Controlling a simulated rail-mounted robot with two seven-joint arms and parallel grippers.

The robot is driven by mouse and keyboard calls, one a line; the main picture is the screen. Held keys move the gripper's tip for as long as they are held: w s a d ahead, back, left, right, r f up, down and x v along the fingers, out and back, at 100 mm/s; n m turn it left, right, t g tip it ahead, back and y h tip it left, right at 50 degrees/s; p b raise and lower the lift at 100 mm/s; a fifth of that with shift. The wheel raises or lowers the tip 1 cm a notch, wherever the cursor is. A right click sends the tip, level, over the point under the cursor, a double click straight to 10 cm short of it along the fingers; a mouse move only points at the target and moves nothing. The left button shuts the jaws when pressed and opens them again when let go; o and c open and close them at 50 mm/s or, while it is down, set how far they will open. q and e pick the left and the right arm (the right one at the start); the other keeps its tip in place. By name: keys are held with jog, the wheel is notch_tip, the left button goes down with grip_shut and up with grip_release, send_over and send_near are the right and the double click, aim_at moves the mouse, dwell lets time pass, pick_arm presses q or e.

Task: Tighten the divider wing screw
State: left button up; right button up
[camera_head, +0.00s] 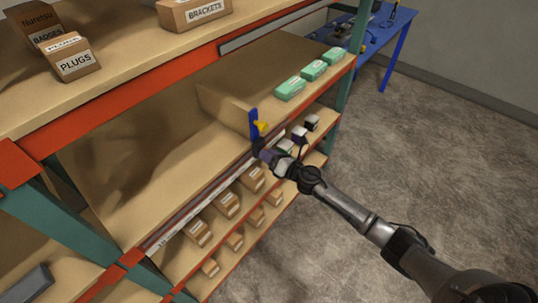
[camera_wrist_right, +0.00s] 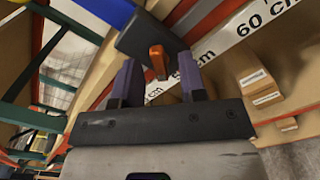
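The divider (camera_head: 222,108) is a tan upright panel on the middle shelf, with a blue clamp (camera_head: 253,122) at its front edge. The wing screw (camera_head: 262,127) looks yellow in the head view. In the right wrist view the wing screw (camera_wrist_right: 158,62) looks orange and stands on the dark clamp (camera_wrist_right: 140,33). My right gripper (camera_head: 266,153) is just in front of and below the clamp. In the right wrist view my right gripper (camera_wrist_right: 157,72) has its purple fingers apart, with the screw between their tips. Contact is not visible. My left gripper is out of view.
A ruler strip (camera_wrist_right: 235,28) runs along the shelf's front edge. Green boxes (camera_head: 312,70) stand at the shelf's right end. Several small cartons (camera_head: 227,205) sit on the shelf below. Labelled boxes (camera_head: 75,62) stand above. Open floor (camera_head: 430,140) lies to the right.

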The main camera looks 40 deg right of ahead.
grip_shut()
dwell(0.3)
jog(key=m+p, duration=0.4)
jog(key=m, duration=0.5)
jog(key=shift+m, duration=0.7)
